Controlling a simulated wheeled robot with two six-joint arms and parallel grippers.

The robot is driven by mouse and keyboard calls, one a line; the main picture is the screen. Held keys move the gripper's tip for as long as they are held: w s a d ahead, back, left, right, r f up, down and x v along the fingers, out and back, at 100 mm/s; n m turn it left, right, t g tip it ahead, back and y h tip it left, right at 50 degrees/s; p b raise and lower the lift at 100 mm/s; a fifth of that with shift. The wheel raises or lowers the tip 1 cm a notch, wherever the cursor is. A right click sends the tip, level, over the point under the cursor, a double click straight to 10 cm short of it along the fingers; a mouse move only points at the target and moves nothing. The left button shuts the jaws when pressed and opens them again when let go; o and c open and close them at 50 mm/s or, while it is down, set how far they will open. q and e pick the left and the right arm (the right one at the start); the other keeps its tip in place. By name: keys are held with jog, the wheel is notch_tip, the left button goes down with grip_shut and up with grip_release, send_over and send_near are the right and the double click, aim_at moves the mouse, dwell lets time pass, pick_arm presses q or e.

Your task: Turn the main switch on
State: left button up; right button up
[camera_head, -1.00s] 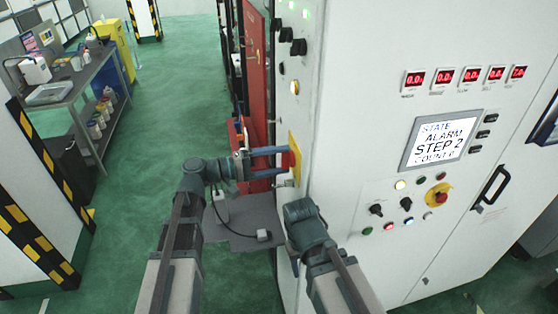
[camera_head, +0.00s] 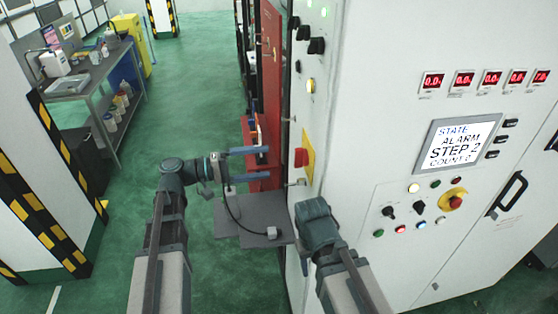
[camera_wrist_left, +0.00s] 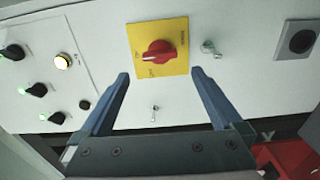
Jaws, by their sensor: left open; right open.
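The main switch (camera_head: 301,157) is a red rotary knob on a yellow plate (camera_head: 309,146) on the cabinet's narrow side. In the left wrist view the knob (camera_wrist_left: 160,53) lies roughly sideways, its pale pointer mark to the left; the plate's lettering is too small to read. My left gripper (camera_head: 268,163) is open and empty, its fingers pointing at the switch with a gap before it. In the wrist view its fingertips (camera_wrist_left: 158,74) stand either side, below the knob. My right gripper is mostly hidden behind its wrist, low beside the cabinet corner; a bluish finger part (camera_head: 303,264) shows.
The cabinet front carries a display (camera_head: 460,142) reading "STATE ALARM STEP 2". Black selector knobs (camera_wrist_left: 38,90) and a lit lamp (camera_wrist_left: 64,61) sit left of the switch in the wrist view; a key-like fitting (camera_wrist_left: 209,48) is right.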

pick_arm(q)
jog(key=v, duration=0.4)
jog(key=shift+s+a, duration=0.1)
jog(key=shift+a, duration=0.2)
jog(key=s+d+f+g+y, duration=0.2)
jog(key=s+f+y, duration=0.15)
jog(key=f, duration=0.45)
jog(key=s+d+f+g+y, duration=0.1)
jog(key=s+d+f+y, duration=0.15)
jog(key=f+y, duration=0.35)
jog(key=s+a+f+m+y, duration=0.3)
jog(key=a+f+y, duration=0.3)
jog(key=f+y, duration=0.2)
jog(key=s+d+f+m+g+y+b, duration=0.1)
jog(key=s+d+f+m+b, duration=0.2)
jog(key=s+d+f+b, duration=0.3)
jog(key=d+f+b, duration=0.4)
jog(key=b, duration=0.1)
jog(key=shift+f+m+g, duration=0.3)
jog(key=shift+f+g, duration=0.1)
